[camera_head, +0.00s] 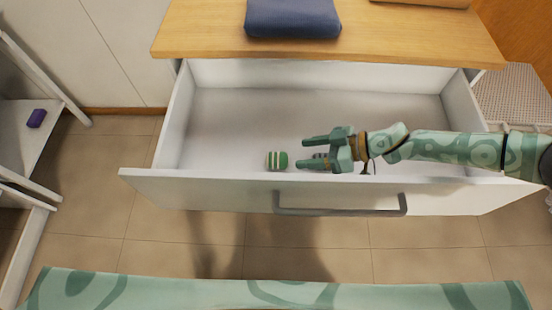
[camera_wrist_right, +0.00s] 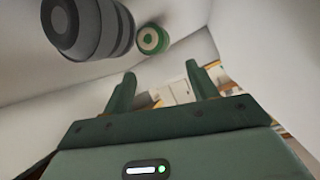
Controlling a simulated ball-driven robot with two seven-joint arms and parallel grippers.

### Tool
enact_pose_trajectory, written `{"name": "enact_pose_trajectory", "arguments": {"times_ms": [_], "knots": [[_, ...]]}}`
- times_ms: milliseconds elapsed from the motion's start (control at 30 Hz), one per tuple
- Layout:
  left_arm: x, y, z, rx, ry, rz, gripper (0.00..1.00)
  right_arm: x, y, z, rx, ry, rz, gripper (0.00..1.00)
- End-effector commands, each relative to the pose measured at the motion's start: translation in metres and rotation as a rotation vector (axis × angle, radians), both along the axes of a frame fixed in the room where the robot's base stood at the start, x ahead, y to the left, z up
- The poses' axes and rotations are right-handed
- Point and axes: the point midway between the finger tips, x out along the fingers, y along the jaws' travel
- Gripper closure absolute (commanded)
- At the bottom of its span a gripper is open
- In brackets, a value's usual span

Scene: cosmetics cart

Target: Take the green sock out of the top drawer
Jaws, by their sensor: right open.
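The green sock (camera_head: 277,160) is a small roll with white stripes, lying in the open top drawer (camera_head: 230,115) near its front panel. It also shows in the wrist view (camera_wrist_right: 153,39), beyond my fingertips. My right gripper (camera_head: 302,152) reaches into the drawer from the right, its fingers pointing left toward the sock. Its jaws are open, and the sock lies just left of the fingertips, not between them. In the wrist view my right gripper (camera_wrist_right: 160,72) shows two spread, empty fingers. My left gripper is out of view.
A grey striped roll (camera_wrist_right: 88,25) lies close to the gripper; in the head view it is mostly hidden behind the fingers. A folded blue cloth (camera_head: 292,18) lies on the wooden top (camera_head: 200,30). The drawer's left and back floor is clear. A purple item (camera_head: 37,118) sits at left.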

Motion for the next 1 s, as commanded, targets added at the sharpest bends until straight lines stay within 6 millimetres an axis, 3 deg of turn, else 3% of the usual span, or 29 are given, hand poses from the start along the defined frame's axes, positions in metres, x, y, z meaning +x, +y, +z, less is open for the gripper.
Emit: {"name": "enact_pose_trajectory", "arguments": {"times_ms": [133,367,600,700,900,933,1000], "knots": [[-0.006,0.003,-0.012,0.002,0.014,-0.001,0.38,0.003,0.026,-0.017,0.001,0.002,0.002,0.42],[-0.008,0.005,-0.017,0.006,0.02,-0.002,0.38,0.005,0.041,-0.023,0.0,0.001,0.0,0.42],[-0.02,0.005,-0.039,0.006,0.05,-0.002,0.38,0.008,0.067,-0.051,0.003,0.004,0.002,0.42],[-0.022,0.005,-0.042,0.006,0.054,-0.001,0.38,0.009,0.078,-0.054,0.002,0.003,0.0,0.42],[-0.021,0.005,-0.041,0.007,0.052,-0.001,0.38,0.01,0.08,-0.051,0.001,-0.001,-0.001,0.42],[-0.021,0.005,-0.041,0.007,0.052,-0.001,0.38,0.01,0.08,-0.051,0.001,-0.001,-0.001,0.44],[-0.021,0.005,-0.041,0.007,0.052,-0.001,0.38,0.01,0.08,-0.051,0.001,-0.001,-0.001,0.64]]}}
